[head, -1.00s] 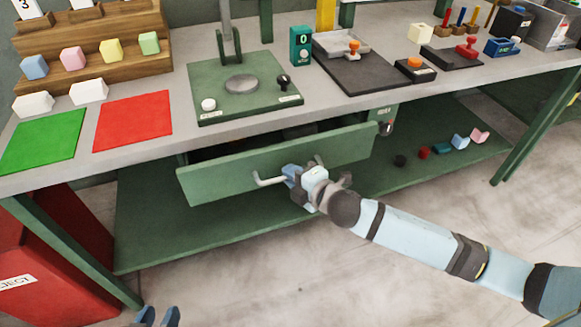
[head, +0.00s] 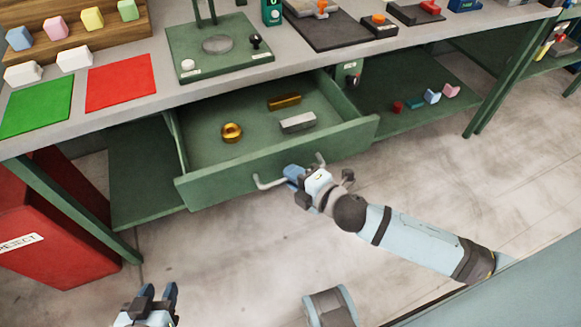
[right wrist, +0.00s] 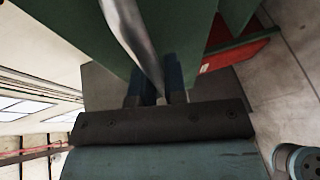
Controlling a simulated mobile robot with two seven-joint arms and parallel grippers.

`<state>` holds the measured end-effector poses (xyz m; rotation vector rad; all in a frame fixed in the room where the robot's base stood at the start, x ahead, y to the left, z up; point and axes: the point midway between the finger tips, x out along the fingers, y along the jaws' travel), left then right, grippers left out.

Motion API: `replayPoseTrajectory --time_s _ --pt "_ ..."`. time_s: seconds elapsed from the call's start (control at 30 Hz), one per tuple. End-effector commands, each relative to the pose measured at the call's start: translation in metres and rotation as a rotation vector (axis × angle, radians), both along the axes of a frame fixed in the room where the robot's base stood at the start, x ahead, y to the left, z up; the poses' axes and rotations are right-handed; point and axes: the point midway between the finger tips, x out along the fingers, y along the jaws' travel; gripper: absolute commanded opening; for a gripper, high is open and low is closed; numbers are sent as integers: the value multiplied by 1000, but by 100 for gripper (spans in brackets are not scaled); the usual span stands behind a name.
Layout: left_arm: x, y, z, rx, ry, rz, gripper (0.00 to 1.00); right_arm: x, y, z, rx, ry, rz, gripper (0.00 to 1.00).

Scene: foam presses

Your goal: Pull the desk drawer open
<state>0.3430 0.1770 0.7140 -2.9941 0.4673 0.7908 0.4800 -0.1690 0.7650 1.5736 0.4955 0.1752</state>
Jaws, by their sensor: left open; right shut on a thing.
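The green desk drawer (head: 230,178) stands pulled well out from under the desk in the head view. Inside it lie a gold ring-shaped piece (head: 231,132), a brass bar (head: 284,101) and a grey block (head: 298,122). My right gripper (head: 292,174) is shut on the drawer's metal bar handle (head: 268,184), near its right part. The right wrist view shows the handle (right wrist: 133,38) running between the two fingers (right wrist: 159,85). My left gripper (head: 158,293) is open and empty low in the head view, apart from the drawer.
The desk top (head: 140,105) carries a green mat (head: 38,105), a red mat (head: 120,82) and a green press (head: 215,50). A red reject bin (head: 65,230) stands at the left. Small coloured pieces lie on the lower shelf at right. The floor before the drawer is clear.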

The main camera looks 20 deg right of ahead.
Motion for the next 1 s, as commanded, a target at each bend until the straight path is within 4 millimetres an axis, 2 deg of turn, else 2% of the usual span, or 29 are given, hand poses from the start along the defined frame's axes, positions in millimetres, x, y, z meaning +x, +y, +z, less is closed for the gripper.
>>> replayPoseTrajectory --time_s 0.33,0.37,0.47,0.8,1.0 --pt "0 0 0 0 0 1 43 -1 0 0 -1 0 -1 0" --pt "0 0 0 0 0 1 43 -1 0 0 -1 0 -1 15" --pt "0 0 0 0 0 1 43 -1 0 0 -1 0 -1 37" --pt "0 0 0 0 0 0 43 -3 -1 1 0 0 0 37" --pt "0 0 2 2 2 0 43 -27 -12 5 1 4 0 37"
